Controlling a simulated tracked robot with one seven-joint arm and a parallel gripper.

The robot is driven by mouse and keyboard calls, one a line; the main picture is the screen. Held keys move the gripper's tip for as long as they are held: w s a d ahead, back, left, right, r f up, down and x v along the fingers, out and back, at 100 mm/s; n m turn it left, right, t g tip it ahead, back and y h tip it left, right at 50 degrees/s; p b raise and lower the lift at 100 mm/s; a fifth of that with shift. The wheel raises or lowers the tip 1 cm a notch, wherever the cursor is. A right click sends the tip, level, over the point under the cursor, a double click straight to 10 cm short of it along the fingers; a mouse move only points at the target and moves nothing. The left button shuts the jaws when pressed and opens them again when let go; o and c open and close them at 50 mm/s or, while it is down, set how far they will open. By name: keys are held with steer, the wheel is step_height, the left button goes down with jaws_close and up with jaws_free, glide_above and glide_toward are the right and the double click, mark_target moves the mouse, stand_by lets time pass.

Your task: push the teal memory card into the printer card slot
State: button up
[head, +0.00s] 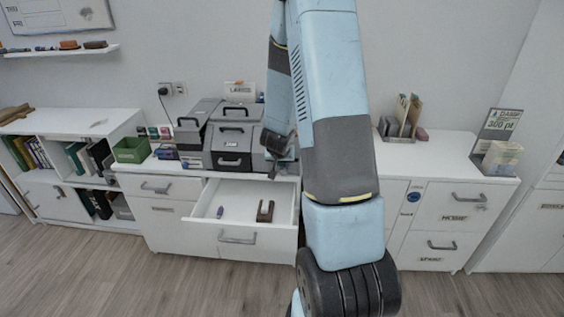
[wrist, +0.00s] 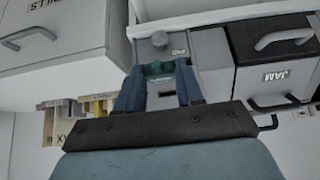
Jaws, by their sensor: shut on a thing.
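The teal memory card (wrist: 160,69) is between the fingertips of my gripper (wrist: 160,76) in the wrist view. My gripper is shut on it. The card is in front of the grey printer (wrist: 209,60), which has a round knob above the card. In the head view my gripper (head: 279,146) is low beside the grey boxes on the desk, and my arm hides much of the printer.
A dark case with a JAM label (wrist: 276,76) stands right of the printer in the wrist view. An open drawer (head: 238,213) below the desk holds a purple item and a brown item. A green bin (head: 130,150) stands at the left. The right desktop (head: 430,158) has free room.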

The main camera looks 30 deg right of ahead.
steer(key=shift+w+d, duration=0.7)
steer(key=shift+w, duration=0.35)
steer(key=shift+w+d, duration=0.7)
steer(key=shift+w, duration=0.3)
steer(key=shift+w+d, duration=0.2)
steer(key=shift+w, duration=0.05)
steer(key=shift+r, duration=0.1)
steer(key=shift+w+d, duration=0.5)
steer(key=shift+w, duration=0.15)
steer(key=shift+w+d, duration=0.45)
steer(key=shift+w, duration=0.2)
stand_by(0.8)
steer(key=o, duration=1.2)
steer(key=shift+r, duration=0.1)
steer(key=shift+v, duration=6.7)
steer(key=shift+a+r, duration=0.1)
steer(key=shift+a, duration=0.05)
